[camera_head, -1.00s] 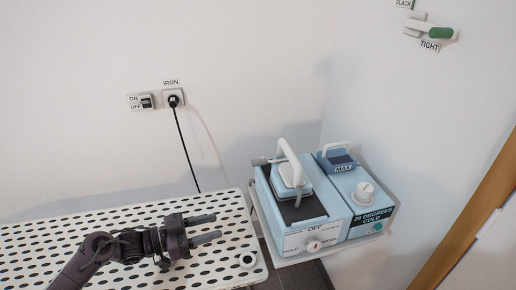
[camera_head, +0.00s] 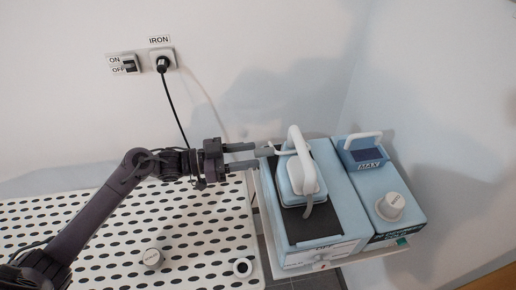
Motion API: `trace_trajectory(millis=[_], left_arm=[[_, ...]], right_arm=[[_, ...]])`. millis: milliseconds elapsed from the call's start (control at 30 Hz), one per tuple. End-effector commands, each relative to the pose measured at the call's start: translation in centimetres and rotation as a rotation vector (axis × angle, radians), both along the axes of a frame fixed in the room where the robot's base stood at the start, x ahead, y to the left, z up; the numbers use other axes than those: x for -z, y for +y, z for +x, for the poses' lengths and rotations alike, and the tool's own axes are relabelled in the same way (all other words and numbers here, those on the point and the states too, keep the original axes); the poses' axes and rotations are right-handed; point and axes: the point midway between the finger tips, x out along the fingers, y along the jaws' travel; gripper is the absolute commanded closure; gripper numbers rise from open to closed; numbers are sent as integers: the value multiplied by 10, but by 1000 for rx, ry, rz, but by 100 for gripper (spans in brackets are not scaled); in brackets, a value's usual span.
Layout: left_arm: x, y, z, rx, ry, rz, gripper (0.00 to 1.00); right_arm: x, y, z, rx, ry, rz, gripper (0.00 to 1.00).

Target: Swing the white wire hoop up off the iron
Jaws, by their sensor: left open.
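The iron (camera_head: 300,178), light blue with a thick white arched handle, sits on the black top of a light blue station (camera_head: 343,195). A thin white piece, which looks like part of the wire hoop (camera_head: 285,152), shows between a small grey block and the iron handle. The rest of the hoop is hard to tell from the white handle. My left gripper (camera_head: 257,155) is open, fingers pointing right, with its tips close to the grey block at the station's back left. I cannot tell whether they touch. My right gripper is not in view.
A second light blue unit with a white knob (camera_head: 390,206) and a MAX-labelled handle (camera_head: 365,152) stands at right. A perforated white board (camera_head: 190,235) lies below my arm, with a round knob on it. A black cord hangs from the IRON wall socket (camera_head: 162,60).

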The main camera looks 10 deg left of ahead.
Motion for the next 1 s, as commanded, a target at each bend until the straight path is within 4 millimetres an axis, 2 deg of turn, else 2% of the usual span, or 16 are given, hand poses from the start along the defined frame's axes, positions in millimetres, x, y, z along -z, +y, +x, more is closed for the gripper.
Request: trace_trajectory(millis=[100, 200, 333, 533, 867, 1000], left_arm=[[-2, -16, 7, 1, -1, -2, 57], [-1, -24, 10, 0, 1, -1, 57], [0, -28, 12, 0, 0, 1, 57], [0, -28, 12, 0, 0, 1, 57], [0, -28, 12, 0, 0, 1, 99], [0, -28, 12, 0, 0, 1, 100]], right_arm=[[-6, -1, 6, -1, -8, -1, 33], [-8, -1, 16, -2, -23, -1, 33], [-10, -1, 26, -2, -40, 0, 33], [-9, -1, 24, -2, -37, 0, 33], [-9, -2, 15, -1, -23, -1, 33], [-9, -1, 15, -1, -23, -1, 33]])
